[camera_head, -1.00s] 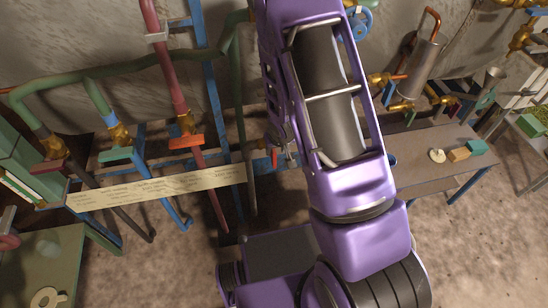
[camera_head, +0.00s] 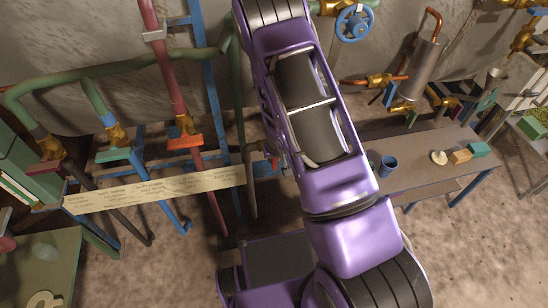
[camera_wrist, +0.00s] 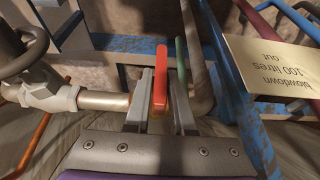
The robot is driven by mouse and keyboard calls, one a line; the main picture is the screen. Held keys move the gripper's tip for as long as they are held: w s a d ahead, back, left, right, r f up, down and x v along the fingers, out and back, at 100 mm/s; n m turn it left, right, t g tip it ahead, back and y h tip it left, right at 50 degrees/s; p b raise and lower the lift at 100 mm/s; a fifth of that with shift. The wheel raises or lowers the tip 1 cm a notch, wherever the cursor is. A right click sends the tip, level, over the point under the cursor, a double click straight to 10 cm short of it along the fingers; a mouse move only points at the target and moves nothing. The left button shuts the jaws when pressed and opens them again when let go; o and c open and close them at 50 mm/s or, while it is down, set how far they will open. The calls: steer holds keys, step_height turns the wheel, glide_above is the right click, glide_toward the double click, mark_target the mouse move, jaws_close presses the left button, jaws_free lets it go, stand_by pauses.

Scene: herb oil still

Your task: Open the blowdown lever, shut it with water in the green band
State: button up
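A red lever (camera_wrist: 160,78) stands upright in the middle of the wrist view. I take it to be the blowdown lever, as a sign (camera_wrist: 278,60) reading "blowdown 100 litres out" hangs to its right. My gripper (camera_wrist: 163,100) has its two grey fingers on either side of the red lever. I cannot tell whether they press on it or stand slightly apart. In the head view my own arm hides the gripper and most of the lever's surroundings. I cannot make out a water level or a green band in either view.
A grey valve with a handwheel (camera_wrist: 40,80) and pipe lies left of the lever, and a green bar (camera_wrist: 182,60) stands close on its right. In the head view a bench (camera_head: 425,165) at the right holds a blue cup (camera_head: 388,165). A long paper strip (camera_head: 150,192) crosses the pipes at left.

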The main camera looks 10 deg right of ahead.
jaws_close()
steer(key=shift+a, duration=0.1)
steer(key=shift+a+f+n+t+h, duration=0.15)
steer(key=shift+n+h, duration=0.2)
steer(key=shift+h, duration=1.1)
steer(key=shift+a+n+t+h, duration=0.15)
steer(key=shift+n+h, duration=0.15)
steer(key=shift+h, duration=1.2)
steer(key=shift+a+f+n+t+h, duration=0.15)
steer(key=shift+n+h, duration=0.2)
steer(key=shift+h, duration=1.4)
steer(key=o, duration=0.5)
jaws_free()
